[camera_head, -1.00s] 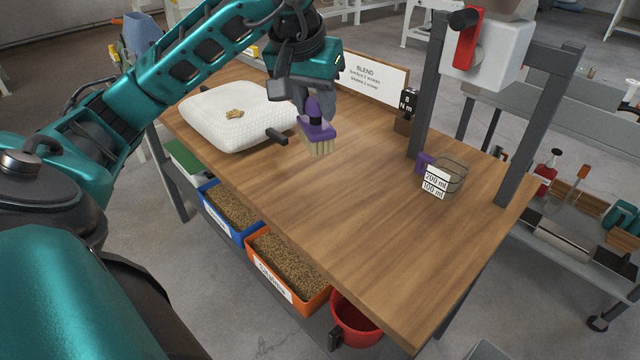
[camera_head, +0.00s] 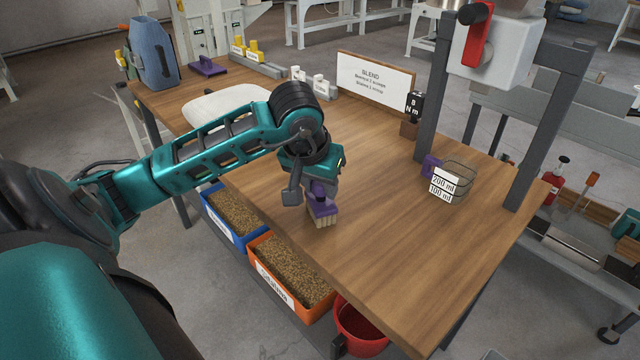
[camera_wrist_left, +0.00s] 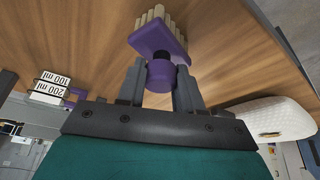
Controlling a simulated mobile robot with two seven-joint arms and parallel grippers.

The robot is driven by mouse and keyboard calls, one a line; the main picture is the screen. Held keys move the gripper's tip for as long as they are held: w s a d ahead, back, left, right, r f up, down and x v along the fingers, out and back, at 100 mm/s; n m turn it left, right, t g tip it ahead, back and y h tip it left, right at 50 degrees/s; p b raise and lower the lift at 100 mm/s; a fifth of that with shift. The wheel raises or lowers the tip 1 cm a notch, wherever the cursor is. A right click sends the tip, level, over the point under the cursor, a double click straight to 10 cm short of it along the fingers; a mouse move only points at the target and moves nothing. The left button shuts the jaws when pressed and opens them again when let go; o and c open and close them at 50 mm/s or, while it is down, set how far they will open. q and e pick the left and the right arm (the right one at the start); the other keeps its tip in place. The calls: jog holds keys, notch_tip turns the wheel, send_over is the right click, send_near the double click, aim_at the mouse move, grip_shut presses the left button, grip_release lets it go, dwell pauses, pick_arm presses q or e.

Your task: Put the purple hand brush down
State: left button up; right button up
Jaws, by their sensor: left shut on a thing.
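The purple hand brush (camera_head: 322,208) has pale bristles that point down to the wooden table, close to its front edge. My left gripper (camera_head: 318,188) is shut on the brush's handle from above. In the left wrist view the brush (camera_wrist_left: 158,40) shows purple, its knob-like handle between the two fingers (camera_wrist_left: 160,80), bristles toward the wood. The bristle ends are at or just above the table top (camera_head: 380,230); I cannot tell whether they touch. My right gripper is not in view.
A white pad (camera_head: 215,106) lies behind my left arm. Blue (camera_head: 235,213) and orange (camera_head: 290,275) bins and a red bucket (camera_head: 358,330) sit below the front edge. The table's middle is clear.

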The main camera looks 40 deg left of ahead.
pick_arm(q)
jog(key=shift+f, duration=0.15)
jog(key=o, duration=0.9)
jog(key=shift+r, duration=0.2)
jog(key=p+v, duration=0.1)
jog(key=v, duration=1.1)
